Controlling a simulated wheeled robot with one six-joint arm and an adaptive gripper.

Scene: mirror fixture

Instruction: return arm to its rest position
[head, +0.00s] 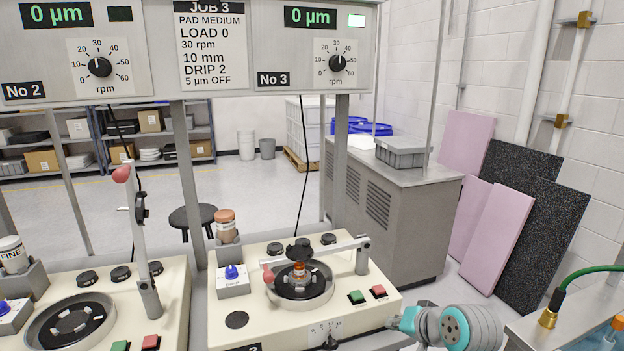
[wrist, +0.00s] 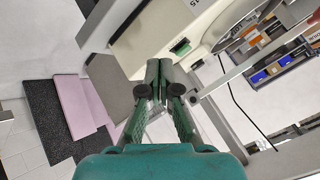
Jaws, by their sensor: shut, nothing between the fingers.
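My gripper (wrist: 158,72) is shut and empty in the wrist view, its two green fingers meeting at the tips. It points past the front edge of the cream machine No 3, whose body (wrist: 143,30) shows just beyond the fingertips. The fingertips look apart from it, but the gap is hard to judge. In the head view my arm (head: 455,327) shows at the bottom right, right of machine No 3 (head: 225,318); the fingers cannot be made out there.
Machine No 3 has a round plate with an arm (head: 345,246) lowered over it. Machine No 2 (head: 175,300) stands left, its arm (head: 141,240) raised. A metal bench with a green hose (head: 590,270) is at right. Grey cabinet (head: 385,215) and leaning slabs (head: 540,245) stand behind.

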